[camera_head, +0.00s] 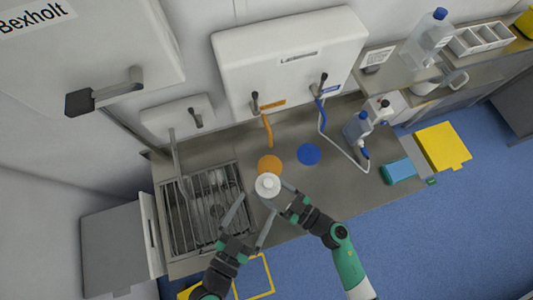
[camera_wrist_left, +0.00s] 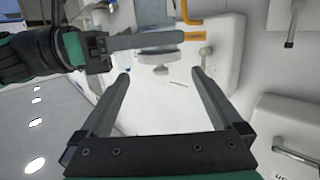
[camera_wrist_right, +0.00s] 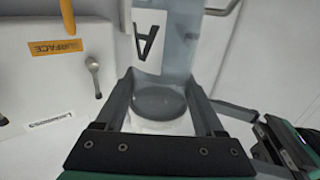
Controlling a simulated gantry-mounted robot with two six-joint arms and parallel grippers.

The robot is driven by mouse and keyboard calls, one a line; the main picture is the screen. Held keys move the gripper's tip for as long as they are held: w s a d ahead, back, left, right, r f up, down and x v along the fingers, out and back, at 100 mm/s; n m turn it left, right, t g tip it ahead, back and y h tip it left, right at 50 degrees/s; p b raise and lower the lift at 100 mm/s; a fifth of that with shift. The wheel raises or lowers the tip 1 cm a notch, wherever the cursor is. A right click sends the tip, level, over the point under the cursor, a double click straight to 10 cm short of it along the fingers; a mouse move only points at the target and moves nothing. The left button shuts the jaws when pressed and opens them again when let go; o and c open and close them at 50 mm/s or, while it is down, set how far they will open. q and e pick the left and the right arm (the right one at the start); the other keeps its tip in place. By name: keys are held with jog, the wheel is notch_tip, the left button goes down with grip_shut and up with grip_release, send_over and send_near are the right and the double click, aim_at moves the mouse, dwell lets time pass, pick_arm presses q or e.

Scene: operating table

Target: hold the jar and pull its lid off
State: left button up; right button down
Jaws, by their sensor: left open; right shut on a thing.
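The jar shows from above in the head view, its white lid (camera_head: 267,185) on top with a small knob. In the right wrist view the clear jar (camera_wrist_right: 178,45) carries a white label with the letter A. My right gripper (camera_wrist_right: 160,80) is shut around the jar, one finger on each side. The lid is on and shows as a white rim (camera_wrist_right: 165,126) low in that view. My left gripper (camera_head: 258,204) is open and empty just below the jar in the head view. In the left wrist view the jar (camera_wrist_left: 155,14) is partly hidden by a right finger.
A sink with a grid (camera_head: 208,210) lies left of the jar. An orange disc (camera_head: 270,165) and a blue disc (camera_head: 308,154) lie on the worktop behind it.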

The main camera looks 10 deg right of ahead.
aim_at(273, 175)
pick_arm(q)
jog(key=x, duration=1.1)
jog(key=shift+d+r, duration=0.1)
jog(key=c, duration=1.3)
jog(key=shift+r, duration=1.05)
jog(key=shift+r, duration=2.05)
